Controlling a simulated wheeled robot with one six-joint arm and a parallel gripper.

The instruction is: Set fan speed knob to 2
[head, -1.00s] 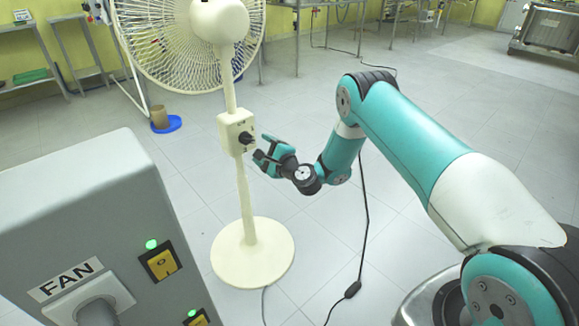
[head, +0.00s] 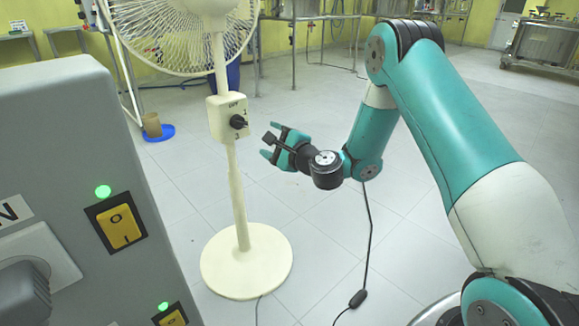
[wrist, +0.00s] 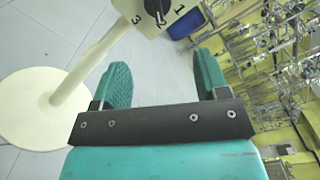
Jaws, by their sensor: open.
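The white standing fan (head: 235,180) is in the middle left of the head view. Its control box (head: 224,118) is on the pole and bears a black fan speed knob (head: 238,122). In the wrist view the knob (wrist: 154,8) is at the top edge, partly cut off, with the numbers 1, 2 and 3 around it. Its pointer seems to be away from 2, but I cannot read its setting surely. My gripper (head: 272,143) is open and empty, a short way right of and slightly below the knob, not touching it. Its two teal fingers (wrist: 160,82) are wide apart in the wrist view.
A grey cabinet (head: 60,120) with yellow switches (head: 118,226) and lit green lamps stands at the left front. A black cable (head: 367,230) runs over the floor beneath my arm. A blue dish (head: 158,133) lies behind the fan.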

